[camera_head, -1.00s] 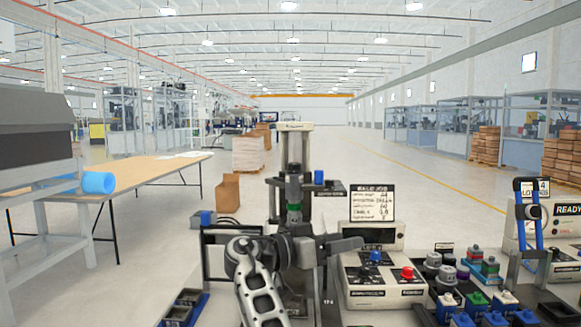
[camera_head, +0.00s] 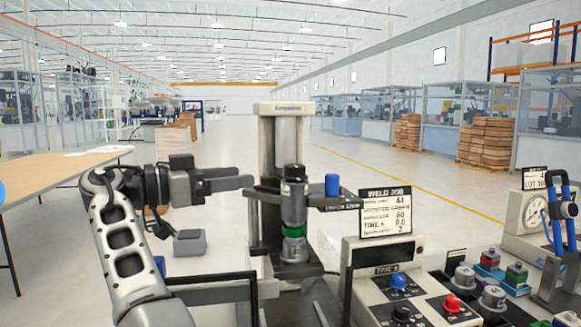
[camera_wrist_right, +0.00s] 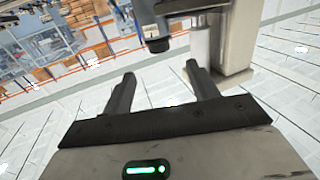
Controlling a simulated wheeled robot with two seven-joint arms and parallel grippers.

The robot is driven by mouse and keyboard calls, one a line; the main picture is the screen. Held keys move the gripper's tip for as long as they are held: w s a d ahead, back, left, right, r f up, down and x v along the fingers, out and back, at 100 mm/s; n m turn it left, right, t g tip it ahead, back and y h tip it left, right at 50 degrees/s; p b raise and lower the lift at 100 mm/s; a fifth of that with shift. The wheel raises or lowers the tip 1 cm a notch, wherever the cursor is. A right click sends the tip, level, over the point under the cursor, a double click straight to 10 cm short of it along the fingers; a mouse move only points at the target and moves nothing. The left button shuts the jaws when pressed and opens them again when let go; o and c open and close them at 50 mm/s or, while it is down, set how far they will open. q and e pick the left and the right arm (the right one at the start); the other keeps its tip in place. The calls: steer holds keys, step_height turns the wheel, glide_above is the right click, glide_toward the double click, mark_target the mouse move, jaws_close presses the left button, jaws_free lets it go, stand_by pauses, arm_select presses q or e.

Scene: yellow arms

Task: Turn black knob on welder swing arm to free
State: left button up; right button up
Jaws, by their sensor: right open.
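The welder (camera_head: 280,135) stands mid-picture in the head view, with a grey column and a dark horizontal swing arm (camera_head: 262,194) carrying a label. I cannot single out the black knob for certain. My right gripper (camera_head: 246,182) points right, just left of the welder, open with nothing between its fingers. In the right wrist view its fingertips (camera_wrist_right: 160,74) are apart, with a dark cylindrical part (camera_wrist_right: 157,44) beyond them. My left gripper is out of view.
A control box (camera_head: 385,287) with blue and red buttons and a weld job card (camera_head: 386,212) stand right of the welder. Several coloured parts and a dial gauge (camera_head: 527,213) are farther right. A wooden table (camera_head: 60,175) is at the left.

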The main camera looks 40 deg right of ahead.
mark_target(301, 169)
steer(key=s+d+p, duration=0.1)
steer(key=d, duration=0.3)
steer(key=s+d+p, duration=0.1)
steer(key=d, duration=0.4)
steer(key=s+d+p, duration=0.1)
steer(key=d, duration=0.4)
steer(key=shift+d, duration=0.1)
steer(key=c, duration=1)
